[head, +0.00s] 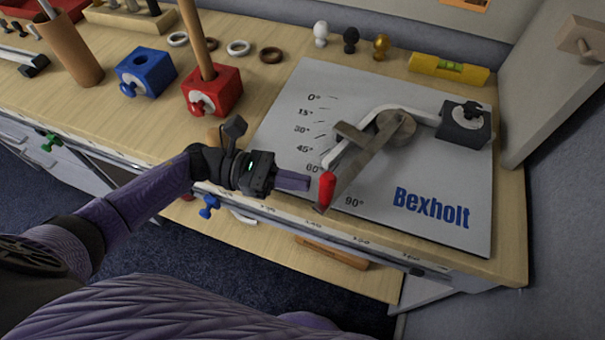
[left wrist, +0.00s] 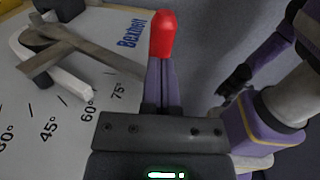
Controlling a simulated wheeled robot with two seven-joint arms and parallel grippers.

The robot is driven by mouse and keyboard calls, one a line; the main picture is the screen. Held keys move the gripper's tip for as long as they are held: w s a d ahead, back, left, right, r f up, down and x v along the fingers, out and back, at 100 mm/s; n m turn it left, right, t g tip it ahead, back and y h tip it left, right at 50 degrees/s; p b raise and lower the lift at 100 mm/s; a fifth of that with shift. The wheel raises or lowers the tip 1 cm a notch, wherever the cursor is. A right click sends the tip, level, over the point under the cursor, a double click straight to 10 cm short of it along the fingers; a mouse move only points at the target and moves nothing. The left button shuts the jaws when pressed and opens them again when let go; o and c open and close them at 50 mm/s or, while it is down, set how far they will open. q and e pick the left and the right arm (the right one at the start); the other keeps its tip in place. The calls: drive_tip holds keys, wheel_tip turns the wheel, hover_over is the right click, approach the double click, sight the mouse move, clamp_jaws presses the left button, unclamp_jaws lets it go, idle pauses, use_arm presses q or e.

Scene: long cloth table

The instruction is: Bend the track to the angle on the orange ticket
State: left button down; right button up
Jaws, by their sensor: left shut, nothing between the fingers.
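The white track (head: 370,122) runs from a dark clamp block (head: 465,124) past a round post and bends down-left, its free end near the 60° mark. A grey-brown lever (head: 362,172) lies beside it, its end past 60°, with an upright red handle (head: 327,187). My left gripper (head: 307,184) is shut and empty, its tips beside the handle; I cannot tell if they touch. In the left wrist view the red handle (left wrist: 163,35) shows just beyond the fingertips. The orange ticket (head: 465,4) is cut off at the top, its number unreadable. My right gripper (left wrist: 235,82) appears small and dark.
The grey Bexholt board (head: 440,235) carries printed angle marks. A yellow level (head: 448,69), several knobs and rings lie behind it. Red (head: 212,92) and blue (head: 145,72) blocks stand at left. A wall panel (head: 560,85) bounds the right side.

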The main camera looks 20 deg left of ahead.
use_arm(q)
drive_tip(key=shift+w+d, duration=0.1)
drive_tip(key=shift+d, duration=0.5)
drive_tip(key=shift+d, duration=0.1)
drive_tip(key=shift+s+d+n+t, duration=0.2)
drive_tip(key=shift+d+n+t, duration=0.1)
drive_tip(key=shift+d, duration=0.4)
